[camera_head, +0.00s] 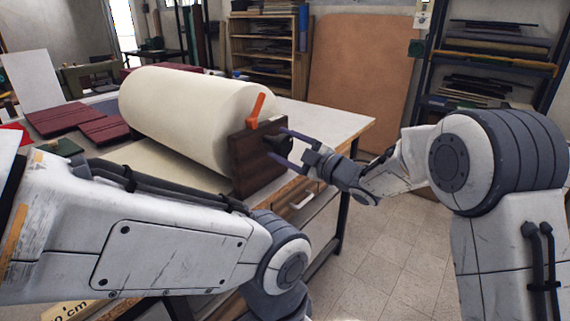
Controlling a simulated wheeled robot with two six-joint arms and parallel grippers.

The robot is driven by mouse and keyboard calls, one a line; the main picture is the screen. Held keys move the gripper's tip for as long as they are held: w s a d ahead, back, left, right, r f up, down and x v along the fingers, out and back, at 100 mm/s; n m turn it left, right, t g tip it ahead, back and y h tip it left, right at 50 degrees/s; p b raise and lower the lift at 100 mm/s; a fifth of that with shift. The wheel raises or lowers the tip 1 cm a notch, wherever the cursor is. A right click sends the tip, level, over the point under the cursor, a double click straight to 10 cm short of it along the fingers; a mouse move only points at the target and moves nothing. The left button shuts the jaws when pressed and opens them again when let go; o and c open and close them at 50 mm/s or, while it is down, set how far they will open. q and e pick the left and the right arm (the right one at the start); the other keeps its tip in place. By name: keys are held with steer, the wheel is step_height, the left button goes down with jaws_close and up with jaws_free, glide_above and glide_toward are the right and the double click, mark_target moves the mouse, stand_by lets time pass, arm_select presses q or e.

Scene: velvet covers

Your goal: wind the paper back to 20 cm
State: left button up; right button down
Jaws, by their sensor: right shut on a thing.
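A large cream paper roll (185,112) lies on its side on the table. Its near right end meets a dark brown wooden bracket (250,165) with an orange lever (256,110) on top. A pale stretch of paper (150,160) lies flat in front of the roll, and my left arm hides its near part. My right gripper (277,142) is shut on a dark knob (277,141) on the outer face of the bracket. My left arm crosses the lower left; its gripper is out of the picture. A label (70,311) ending in "cm" shows partly at the bottom left.
Dark red cloth-covered boards (65,118) and a green piece (60,147) lie left of the roll. The table (335,125) has bare surface behind the bracket. A drawer (300,203) is below its edge. Tiled floor is open on the right, before shelves (490,65).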

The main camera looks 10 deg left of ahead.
steer(key=n+b, duration=0.3)
steer(key=b, duration=0.1)
steer(key=shift+f+n+y, duration=0.3)
steer(key=shift+f+n, duration=0.05)
steer(key=shift+n, duration=0.05)
steer(key=shift+r+n+g+b, duration=0.25)
steer(key=shift+n+g+b, duration=0.15)
steer(key=shift+n+b, duration=1.1)
steer(key=shift+c, duration=0.2)
jaws_free()
steer(key=b+v, duration=0.1)
steer(key=v, duration=0.9)
steer(key=shift+d, duration=0.2)
steer(key=shift+s, duration=0.15)
